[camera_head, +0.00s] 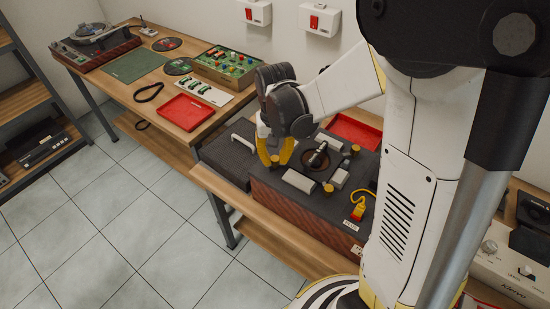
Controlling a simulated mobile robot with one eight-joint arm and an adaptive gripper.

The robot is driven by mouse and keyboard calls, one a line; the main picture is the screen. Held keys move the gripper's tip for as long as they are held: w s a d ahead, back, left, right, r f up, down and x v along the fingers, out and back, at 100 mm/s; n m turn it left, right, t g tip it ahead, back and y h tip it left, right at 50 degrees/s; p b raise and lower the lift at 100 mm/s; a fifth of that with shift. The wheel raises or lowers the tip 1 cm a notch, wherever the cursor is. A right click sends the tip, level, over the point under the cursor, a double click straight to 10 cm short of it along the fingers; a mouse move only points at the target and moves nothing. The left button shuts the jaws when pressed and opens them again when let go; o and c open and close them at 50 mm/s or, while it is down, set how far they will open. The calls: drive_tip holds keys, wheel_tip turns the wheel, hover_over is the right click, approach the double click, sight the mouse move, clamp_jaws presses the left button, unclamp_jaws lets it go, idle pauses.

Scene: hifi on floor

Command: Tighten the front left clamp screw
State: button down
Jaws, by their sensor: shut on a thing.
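The hi-fi unit (290,205) is a dark box with brown sides on the near workbench. Round brass-yellow clamp screws stand on its top. The front left clamp screw (274,160) is between the yellow fingertips of my gripper (275,158), which points down and is shut on it. The fingers partly hide this screw. Another clamp screw (328,187) is at the front right, and one (355,148) is farther back on the right. Grey blocks and a dark round part (318,159) lie between them.
A dark case (230,151) with a light handle stands left of the unit. A red tray (355,131) lies behind it. A yellow plug (358,212) lies on its top at the right. The far bench holds a turntable (95,38) and another red tray (186,112).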

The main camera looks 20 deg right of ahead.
sight(275, 159)
drive_tip(key=m, duration=0.4)
drive_tip(key=shift+m, duration=0.4)
idle(0.4)
drive_tip(key=c, duration=1.2)
unclamp_jaws()
drive_tip(key=shift+r, duration=0.1)
wheel_tip(275, 159, up, 12)
drive_tip(key=shift+f, duration=0.1)
